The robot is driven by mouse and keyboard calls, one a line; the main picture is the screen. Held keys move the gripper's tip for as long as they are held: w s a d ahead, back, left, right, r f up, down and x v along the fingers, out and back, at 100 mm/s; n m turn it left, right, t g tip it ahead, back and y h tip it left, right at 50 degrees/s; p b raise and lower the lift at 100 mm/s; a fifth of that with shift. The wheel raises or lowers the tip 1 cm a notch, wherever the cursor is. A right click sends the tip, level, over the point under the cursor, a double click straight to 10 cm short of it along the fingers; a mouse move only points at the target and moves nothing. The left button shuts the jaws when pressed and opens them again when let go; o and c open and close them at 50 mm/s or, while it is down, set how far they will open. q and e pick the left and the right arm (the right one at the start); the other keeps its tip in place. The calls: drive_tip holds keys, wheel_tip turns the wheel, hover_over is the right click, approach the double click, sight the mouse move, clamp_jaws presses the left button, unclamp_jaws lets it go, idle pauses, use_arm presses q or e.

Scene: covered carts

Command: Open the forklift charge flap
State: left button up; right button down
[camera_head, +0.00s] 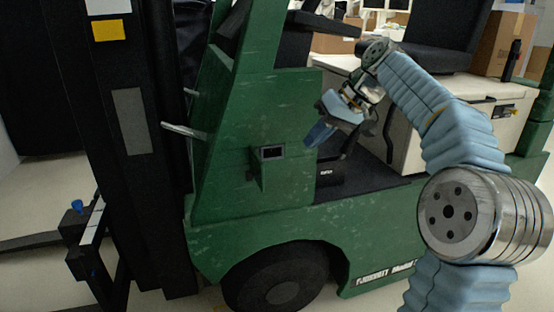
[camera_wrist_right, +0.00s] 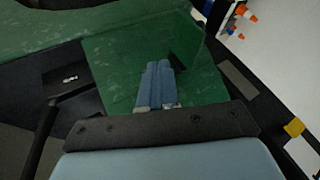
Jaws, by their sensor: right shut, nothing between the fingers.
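The green forklift (camera_head: 250,120) fills the middle of the head view. A small green box-like part (camera_head: 270,175) juts from its side, with a dark rectangular recess (camera_head: 271,152) near the top. I cannot tell for sure whether this is the charge flap or how far it is open. My right gripper (camera_head: 311,140) is shut and empty, its blue fingers pointing down-left, just right of that part and apparently apart from it. In the right wrist view the shut fingers (camera_wrist_right: 157,66) lie in front of a green panel (camera_wrist_right: 115,60). My left gripper is not in view.
The black mast (camera_head: 130,120) and forks (camera_head: 35,240) stand at the left. A grey lever (camera_head: 184,130) sticks out near the body. The cab floor, cream seat base (camera_head: 440,120) and black seat (camera_head: 435,45) are behind my right arm. A cardboard box (camera_head: 500,45) stands at the back right.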

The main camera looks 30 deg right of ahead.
drive_tip(key=w+a+f+b, duration=0.1)
drive_tip(key=w+a+f, duration=0.3)
drive_tip(key=a+f, duration=0.3)
drive_tip(key=shift+w+a+f, duration=0.2)
drive_tip(key=shift+w+a, duration=0.2)
idle(0.3)
